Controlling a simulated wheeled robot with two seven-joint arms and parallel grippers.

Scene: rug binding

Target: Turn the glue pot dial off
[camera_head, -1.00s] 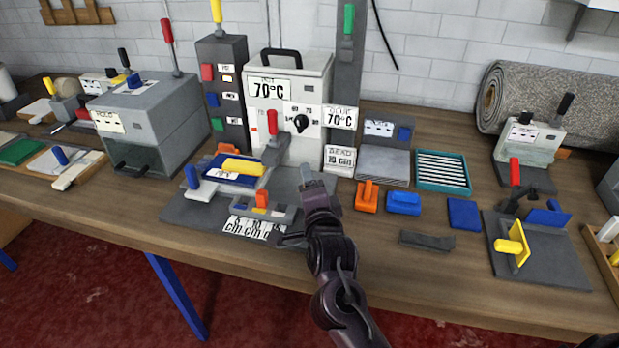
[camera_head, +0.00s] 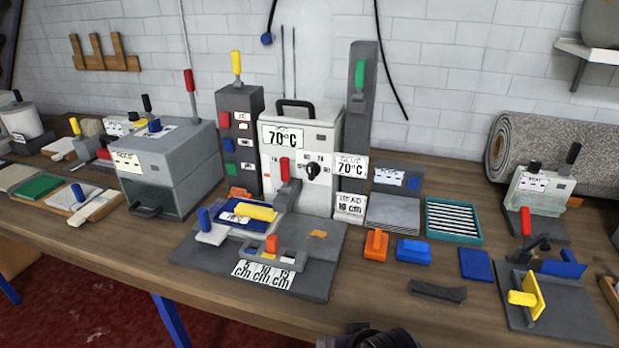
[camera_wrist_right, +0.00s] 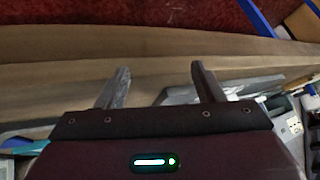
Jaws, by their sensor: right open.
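The glue pot is a white box (camera_head: 330,141) with a black top handle and a 70°C label, at the back middle of the bench in the head view. Its black dial (camera_head: 312,171) is on the front face with small numbers around it. The picture is too small to read its setting surely. A red-handled lever (camera_head: 285,168) stands just left of the dial. My right gripper shows in the right wrist view (camera_wrist_right: 158,82), open and empty between its fingers. In the head view only a dark part of my arm shows at the bottom edge, well below and apart from the dial. My left gripper is out of view.
A grey plate with a fixture (camera_head: 310,287) lies in front of the pot. A tall grey post (camera_head: 362,110) with a green handle stands close right. Orange (camera_head: 375,243) and blue (camera_head: 413,251) blocks sit front right. A grey oven-like box (camera_head: 170,165) is at left.

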